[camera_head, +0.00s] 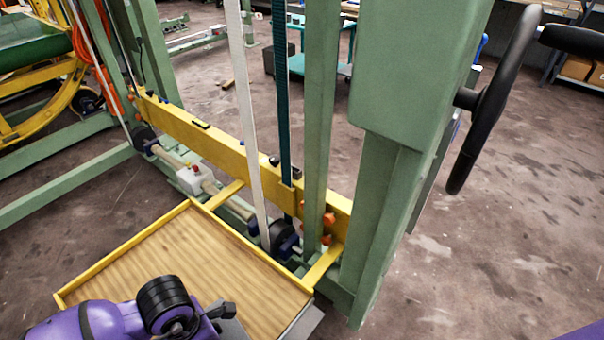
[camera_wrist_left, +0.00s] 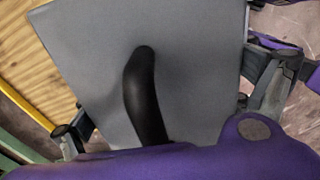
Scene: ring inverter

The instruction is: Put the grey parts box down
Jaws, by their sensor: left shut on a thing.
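My left gripper (camera_head: 218,313) is at the bottom of the head view, over the near part of a wooden platform (camera_head: 190,250) with a yellow rim. It is shut on the grey parts box (camera_head: 233,330), of which only a small corner shows there. In the left wrist view the box (camera_wrist_left: 90,60) is a broad plain grey face filling the middle, with gripper parts at both its sides. A black rounded piece (camera_wrist_left: 148,95) stands in front of that face. Whether the box touches the platform cannot be told. My right gripper is out of view.
A yellow beam (camera_head: 230,155) runs along the platform's far side. Green posts (camera_head: 320,120) and a large green column (camera_head: 410,70) with a black handwheel (camera_head: 495,100) stand to the right. A pale slanted bar (camera_head: 245,120) rises beside the platform. Open floor (camera_head: 500,240) lies at the right.

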